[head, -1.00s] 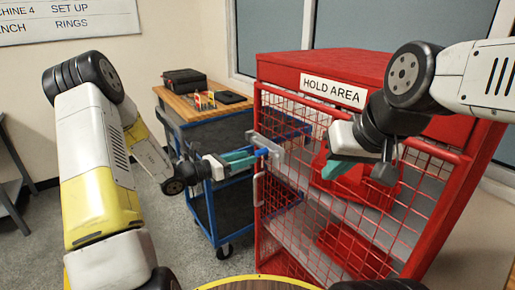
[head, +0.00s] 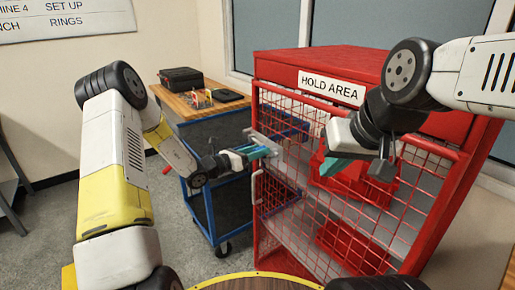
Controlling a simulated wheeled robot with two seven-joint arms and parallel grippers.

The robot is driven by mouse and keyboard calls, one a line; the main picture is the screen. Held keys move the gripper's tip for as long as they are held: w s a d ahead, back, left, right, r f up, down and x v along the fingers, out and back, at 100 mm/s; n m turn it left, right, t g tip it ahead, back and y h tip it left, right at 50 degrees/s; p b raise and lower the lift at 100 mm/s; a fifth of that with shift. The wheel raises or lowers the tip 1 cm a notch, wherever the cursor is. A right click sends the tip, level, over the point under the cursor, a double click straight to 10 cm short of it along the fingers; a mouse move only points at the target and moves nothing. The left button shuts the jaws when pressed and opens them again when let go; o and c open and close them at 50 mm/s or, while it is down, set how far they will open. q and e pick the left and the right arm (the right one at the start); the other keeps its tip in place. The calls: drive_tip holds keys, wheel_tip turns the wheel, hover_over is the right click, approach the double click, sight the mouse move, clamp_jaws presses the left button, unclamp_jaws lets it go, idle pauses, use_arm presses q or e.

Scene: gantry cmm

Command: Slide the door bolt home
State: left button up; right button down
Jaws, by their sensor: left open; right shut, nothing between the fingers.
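The door bolt (head: 272,142) is a grey fitting at the left edge of the red mesh door (head: 318,205), seen in the head view. My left gripper (head: 262,153) is open, with its teal fingers at the bolt and overlapping it in the picture. The fingers hide part of the bolt, and I cannot tell whether they touch it. My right gripper (head: 333,168) is shut and empty, in front of the upper part of the door, well right of the bolt.
A grey door handle (head: 256,187) sits just below the bolt. The red cabinet carries a HOLD AREA sign (head: 331,89) and holds red bins (head: 345,243).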

use_arm(q)
clamp_jaws()
idle(1.3)
